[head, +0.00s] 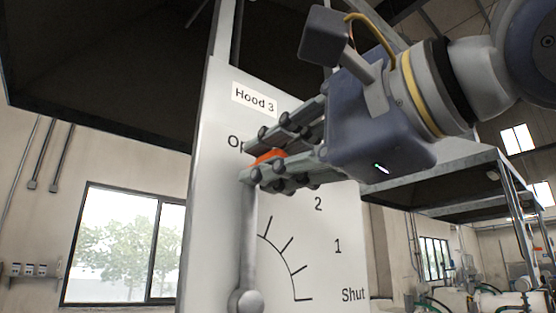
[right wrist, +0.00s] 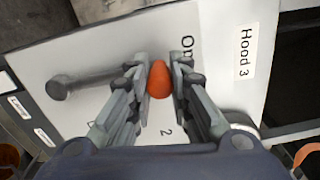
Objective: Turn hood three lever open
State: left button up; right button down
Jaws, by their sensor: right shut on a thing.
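The Hood 3 panel (head: 222,200) is a pale upright plate with a curved scale marked 1, 2 and Shut; the word starting "Op" at the top is partly hidden by my fingers. Its grey lever (head: 248,230) stands nearly upright from a round pivot at the bottom, its upper end close to the "Op" word. My right gripper (head: 262,160) is shut on the lever's orange knob (head: 270,156). In the right wrist view the knob (right wrist: 160,80) sits between both fingers, with the lever (right wrist: 95,82) running off to the left. My left gripper is not in view.
A dark hood (head: 110,70) hangs at the upper left, and another hood (head: 440,190) stands behind on the right. A window (head: 125,245) is in the back wall. White machinery and green hoses stand at the lower right.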

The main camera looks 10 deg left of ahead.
jog(key=c, duration=1.6)
grip_release()
jog(key=shift+s, duration=0.1)
jog(key=shift+o, duration=0.9)
jog(key=shift+s+a, duration=0.1)
jog(key=shift+a, duration=0.05)
jog(key=shift+s+d, duration=0.2)
jog(key=shift+d, duration=0.3)
jog(key=v, duration=1.1)
jog(key=shift+s+a, duration=0.1)
jog(key=shift+s, duration=0.05)
